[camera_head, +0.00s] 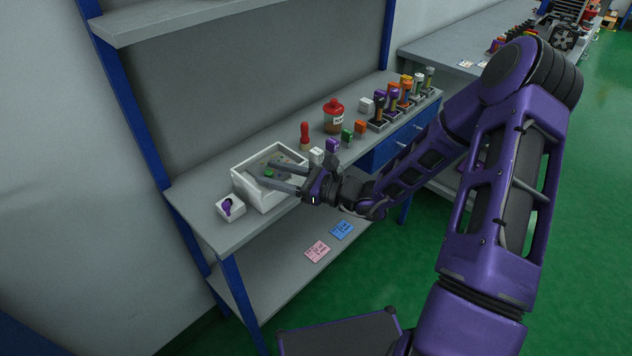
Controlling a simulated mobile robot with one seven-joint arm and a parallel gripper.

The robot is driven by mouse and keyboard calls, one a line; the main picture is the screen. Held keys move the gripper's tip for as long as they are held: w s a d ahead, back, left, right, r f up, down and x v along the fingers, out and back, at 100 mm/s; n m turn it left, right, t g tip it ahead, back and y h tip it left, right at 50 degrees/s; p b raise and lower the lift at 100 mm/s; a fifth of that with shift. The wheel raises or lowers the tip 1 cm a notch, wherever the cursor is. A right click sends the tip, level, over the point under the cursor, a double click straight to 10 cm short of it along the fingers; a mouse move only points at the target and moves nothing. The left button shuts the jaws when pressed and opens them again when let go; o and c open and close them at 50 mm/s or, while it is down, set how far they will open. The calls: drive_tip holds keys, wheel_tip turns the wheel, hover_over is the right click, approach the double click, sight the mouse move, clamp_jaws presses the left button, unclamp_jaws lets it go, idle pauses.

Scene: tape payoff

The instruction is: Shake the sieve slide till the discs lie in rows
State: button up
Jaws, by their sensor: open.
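A white open-topped box (242,190) stands on the grey workbench, and I take it to hold the sieve slide. Inside it is a grey surface with a small green piece (269,174) and a few tiny dark marks; I cannot tell whether these are discs or how they lie. My gripper (268,174) is open, its two fingers reaching from the right over the box. I cannot tell whether the fingers touch anything inside. Part of the box's interior and right wall is hidden behind the gripper.
A small white holder with a purple knob (228,207) stands left of the box. A red-handled tool (305,135), a red-lidded jar (334,117) and small coloured blocks (347,135) stand behind and right. Racked bottles (392,104) are farther right. Pink (317,251) and blue cards (342,230) lie on the lower shelf.

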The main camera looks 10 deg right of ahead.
drive_tip(key=v, duration=1.3)
drive_tip(key=shift+p, duration=0.45)
